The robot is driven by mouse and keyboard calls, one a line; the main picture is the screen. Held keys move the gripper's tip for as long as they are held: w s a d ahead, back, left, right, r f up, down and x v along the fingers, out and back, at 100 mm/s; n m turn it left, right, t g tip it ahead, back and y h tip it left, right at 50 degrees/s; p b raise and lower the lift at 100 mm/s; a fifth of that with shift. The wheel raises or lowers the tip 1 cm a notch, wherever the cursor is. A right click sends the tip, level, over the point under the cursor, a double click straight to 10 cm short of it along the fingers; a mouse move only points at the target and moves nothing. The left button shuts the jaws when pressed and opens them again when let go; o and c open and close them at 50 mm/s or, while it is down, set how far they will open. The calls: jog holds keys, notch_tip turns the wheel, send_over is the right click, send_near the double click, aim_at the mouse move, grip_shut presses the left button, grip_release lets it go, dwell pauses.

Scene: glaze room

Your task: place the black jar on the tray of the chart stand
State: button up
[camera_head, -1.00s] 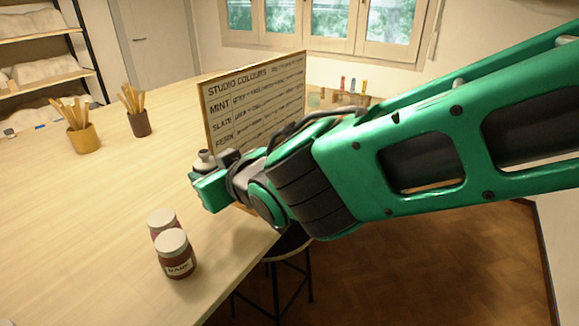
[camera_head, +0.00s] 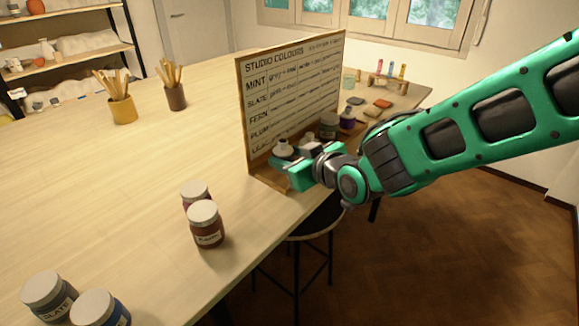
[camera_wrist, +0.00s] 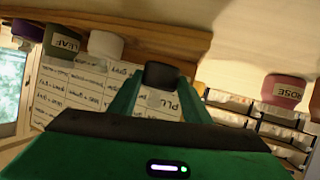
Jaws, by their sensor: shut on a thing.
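The black jar, with a pale lid (camera_head: 283,149), is between the fingers of my gripper (camera_head: 290,170). In the wrist view its dark body (camera_wrist: 161,75) shows between the two green fingers. The chart stand (camera_head: 290,95) stands near the table's right edge, with a wooden tray (camera_head: 264,178) along its foot. My gripper and the jar are at the near left part of the tray, in front of the chart. I cannot tell whether the jar touches the tray. In the wrist view the tray ledge (camera_wrist: 160,40) runs across the top.
On the tray, to the right, stand a pale-topped jar (camera_head: 311,144), a greenish jar (camera_head: 328,126) and a purple jar (camera_head: 347,118). A stool (camera_head: 315,222) is beside the edge. The table's middle is clear.

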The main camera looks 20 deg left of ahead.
jog(key=shift+f, duration=1.4)
jog(key=shift+f, duration=0.1)
jog(key=o, duration=1)
jog(key=shift+s+d+r, duration=0.25)
jog(key=v, duration=1.1)
jog(key=shift+d, duration=0.1)
